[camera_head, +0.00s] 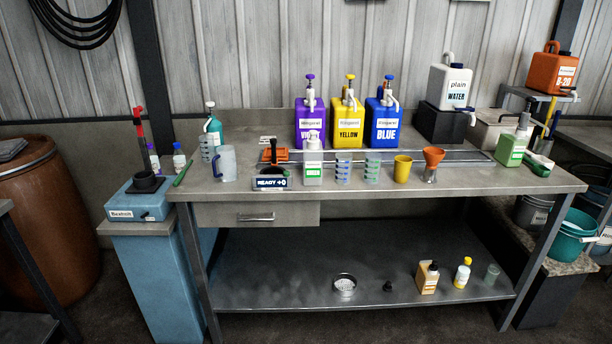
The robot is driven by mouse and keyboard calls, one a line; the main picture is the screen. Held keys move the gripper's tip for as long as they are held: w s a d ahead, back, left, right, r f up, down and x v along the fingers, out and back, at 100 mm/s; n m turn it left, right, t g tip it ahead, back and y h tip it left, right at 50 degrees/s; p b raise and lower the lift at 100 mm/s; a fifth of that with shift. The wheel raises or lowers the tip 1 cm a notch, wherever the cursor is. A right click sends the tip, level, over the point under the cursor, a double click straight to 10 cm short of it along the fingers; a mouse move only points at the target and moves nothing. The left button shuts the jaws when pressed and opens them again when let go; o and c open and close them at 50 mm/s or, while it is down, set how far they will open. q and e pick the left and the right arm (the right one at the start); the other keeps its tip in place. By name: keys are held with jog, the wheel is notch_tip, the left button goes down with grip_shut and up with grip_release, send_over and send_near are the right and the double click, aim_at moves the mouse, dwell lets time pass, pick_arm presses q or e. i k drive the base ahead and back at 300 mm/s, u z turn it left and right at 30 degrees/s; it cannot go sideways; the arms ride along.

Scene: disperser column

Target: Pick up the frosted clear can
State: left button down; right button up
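A frosted clear mug-like vessel (228,164) with a bluish handle on its left side stands upright on the left part of the workbench top. A small frosted, translucent cup-like container (491,276) stands on the lower shelf at the right, beside a white bottle with a yellow cap (462,273). I cannot tell from the picture which of the two is the can. Neither of my grippers shows in the head view, and nothing touches either vessel.
The workbench top (350,192) carries a ready sign (271,183), banded clear cups (343,169), a yellow cup (402,169) and a green-labelled pump bottle (313,165). Purple (310,122), yellow (347,128) and blue (383,124) jugs stand behind. The lower shelf's left half is clear.

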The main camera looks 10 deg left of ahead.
aim_at(312, 154)
jog(key=u, duration=0.65)
jog(key=i, duration=0.6)
jog(key=u, duration=0.5)
jog(key=i, duration=1)
jog(key=z, duration=0.3)
